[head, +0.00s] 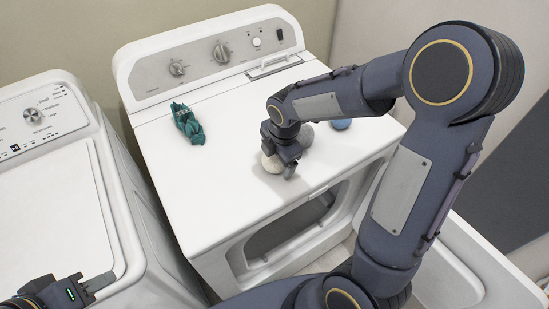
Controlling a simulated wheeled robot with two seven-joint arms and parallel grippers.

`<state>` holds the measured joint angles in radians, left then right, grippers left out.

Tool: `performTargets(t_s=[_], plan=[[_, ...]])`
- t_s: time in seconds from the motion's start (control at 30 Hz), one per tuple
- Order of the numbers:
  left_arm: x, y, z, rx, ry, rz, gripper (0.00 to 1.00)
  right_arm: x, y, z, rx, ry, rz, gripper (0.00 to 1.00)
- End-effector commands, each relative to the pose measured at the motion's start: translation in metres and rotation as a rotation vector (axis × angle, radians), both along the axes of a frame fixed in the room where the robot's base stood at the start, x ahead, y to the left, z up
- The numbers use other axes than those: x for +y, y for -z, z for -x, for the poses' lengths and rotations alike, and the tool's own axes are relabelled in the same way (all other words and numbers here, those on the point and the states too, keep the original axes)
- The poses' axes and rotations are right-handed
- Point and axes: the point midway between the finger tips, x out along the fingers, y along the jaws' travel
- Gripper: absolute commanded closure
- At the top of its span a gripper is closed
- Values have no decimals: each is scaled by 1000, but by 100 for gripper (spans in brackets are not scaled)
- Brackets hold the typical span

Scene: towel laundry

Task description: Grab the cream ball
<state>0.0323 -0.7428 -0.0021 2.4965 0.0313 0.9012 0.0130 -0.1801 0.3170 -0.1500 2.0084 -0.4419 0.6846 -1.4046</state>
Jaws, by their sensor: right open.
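The cream ball (269,163) sits on top of the white dryer (222,183), near the middle of its top. My right gripper (279,166) reaches down from the right and is open at the ball, with its fingers close around it. The gripper covers part of the ball, and I cannot tell whether the fingers touch it.
A grey ball (306,136) lies just behind my right gripper, partly hidden. A blue ball (341,124) lies further right, beneath my right arm. A teal item (188,124) lies at the dryer's back left. A washer (56,215) stands left; a white tub (487,262) is lower right.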

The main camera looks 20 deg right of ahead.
Motion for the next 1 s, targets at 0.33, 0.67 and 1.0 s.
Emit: performTargets(t_s=[0.33,0.67,1.0], plan=[[0,0,0,0,0,0,64,0,2,0,-1,1,0,26],[0,0,0,0,0,0,64,0,2,0,-1,1,0,63],[0,0,0,0,0,0,64,0,-6,-1,-3,1,-1,63]])
